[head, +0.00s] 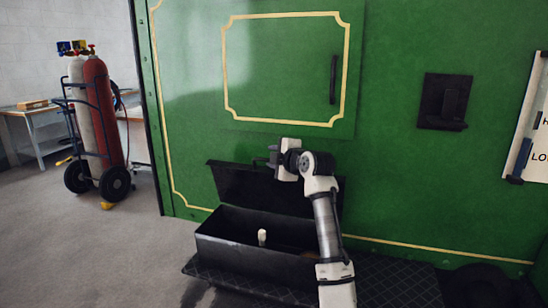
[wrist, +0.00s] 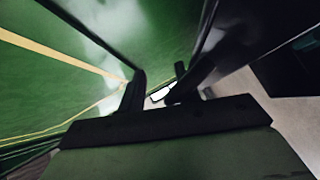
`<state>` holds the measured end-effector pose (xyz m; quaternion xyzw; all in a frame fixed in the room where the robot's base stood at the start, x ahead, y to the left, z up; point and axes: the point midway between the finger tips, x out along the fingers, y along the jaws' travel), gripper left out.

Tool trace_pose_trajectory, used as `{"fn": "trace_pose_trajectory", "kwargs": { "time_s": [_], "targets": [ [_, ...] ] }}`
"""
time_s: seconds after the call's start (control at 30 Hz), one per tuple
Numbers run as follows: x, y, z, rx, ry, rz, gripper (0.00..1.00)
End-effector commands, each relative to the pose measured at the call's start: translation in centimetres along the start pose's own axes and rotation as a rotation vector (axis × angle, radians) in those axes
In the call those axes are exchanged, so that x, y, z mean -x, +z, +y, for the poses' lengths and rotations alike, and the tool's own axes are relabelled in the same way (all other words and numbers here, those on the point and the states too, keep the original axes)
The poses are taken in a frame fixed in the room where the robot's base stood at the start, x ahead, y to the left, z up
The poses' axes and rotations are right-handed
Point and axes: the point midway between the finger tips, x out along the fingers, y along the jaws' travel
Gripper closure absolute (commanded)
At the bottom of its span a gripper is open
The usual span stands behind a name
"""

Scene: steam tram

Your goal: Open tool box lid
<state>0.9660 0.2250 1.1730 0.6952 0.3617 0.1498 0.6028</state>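The black tool box (head: 240,258) stands on a dark tread plate at the foot of a green wall. Its lid (head: 235,186) is raised, standing up steeply at the back of the box, so the inside shows. My gripper (head: 264,160) is at the lid's upper edge, pointing left in the head view. In the wrist view its two dark fingers (wrist: 158,92) stand apart with nothing visible between them. A dark surface, apparently the lid, runs close along the right finger; whether they touch is unclear. My arm hides the box's right end.
A small white object (head: 262,236) stands inside the box. The green wall (head: 400,190) rises close behind, with a handled door panel (head: 285,70) above. A trolley with gas cylinders (head: 98,110) stands at the left. The floor (head: 100,250) left of the box is clear.

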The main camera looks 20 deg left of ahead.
Motion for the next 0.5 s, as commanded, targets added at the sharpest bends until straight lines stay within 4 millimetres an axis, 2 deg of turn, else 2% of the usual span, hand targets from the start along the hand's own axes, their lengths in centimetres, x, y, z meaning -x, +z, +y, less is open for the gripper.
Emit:
{"fn": "trace_pose_trajectory", "kwargs": {
  "time_s": [0.27,0.37,0.5],
  "targets": [
    [0.7,0.1,0.0,0.001,0.005,0.0,0.68],
    [2.1,0.2,0.0,0.001,0.007,-0.002,0.68],
    [5.3,0.3,-0.1,0.003,0.011,-0.004,0.68]
  ]
}}
